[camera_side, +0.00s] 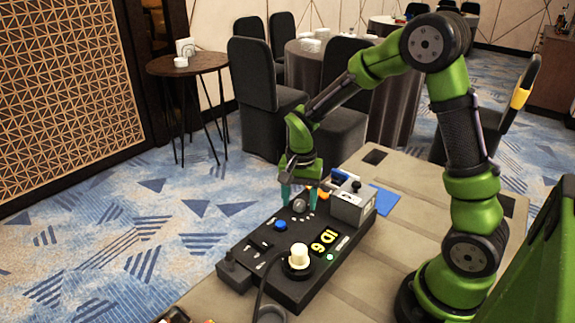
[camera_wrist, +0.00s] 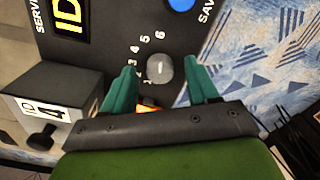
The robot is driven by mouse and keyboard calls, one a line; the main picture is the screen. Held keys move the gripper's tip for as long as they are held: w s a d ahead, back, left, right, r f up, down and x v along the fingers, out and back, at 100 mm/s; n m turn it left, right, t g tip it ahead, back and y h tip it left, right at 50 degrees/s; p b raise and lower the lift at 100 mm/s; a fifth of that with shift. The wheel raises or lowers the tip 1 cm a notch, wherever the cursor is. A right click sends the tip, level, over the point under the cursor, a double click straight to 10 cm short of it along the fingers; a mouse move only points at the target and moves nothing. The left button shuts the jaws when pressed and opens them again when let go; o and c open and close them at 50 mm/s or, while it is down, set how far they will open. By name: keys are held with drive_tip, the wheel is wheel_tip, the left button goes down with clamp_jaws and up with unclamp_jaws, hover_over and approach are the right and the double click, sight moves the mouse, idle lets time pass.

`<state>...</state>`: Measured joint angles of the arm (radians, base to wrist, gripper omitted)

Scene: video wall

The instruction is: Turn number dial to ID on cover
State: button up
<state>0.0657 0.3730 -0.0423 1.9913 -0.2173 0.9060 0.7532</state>
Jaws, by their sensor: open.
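The number dial (camera_wrist: 160,68) is a grey round knob with a light mark on it, with printed numbers 1 to 6 curving around its left side in the wrist view. I cannot tell which number the mark points at. In the side view the dial (camera_side: 299,206) sits on the black panel (camera_side: 262,262). The cover (camera_wrist: 42,108) is a grey box marked "ID 4"; it also shows in the side view (camera_side: 348,207). My gripper (camera_wrist: 163,63) is open, its teal fingertips on either side of the dial. In the side view my gripper (camera_side: 299,196) points down over it; contact is unclear.
A blue button (camera_wrist: 181,3) lies beyond the dial. The panel also carries a yellow ID display (camera_side: 323,241), a cream knob (camera_side: 299,256) and a lit green button (camera_side: 330,257). A black cable crosses the panel's front. A blue sheet (camera_side: 384,200) lies on the table behind.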

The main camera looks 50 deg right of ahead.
drive_tip(key=shift+f, duration=0.1)
drive_tip(key=c, duration=1)
drive_tip(key=shift+c, duration=0.2)
drive_tip(key=shift+n, duration=0.4)
drive_tip(key=n, duration=1.1)
drive_tip(key=o, duration=1)
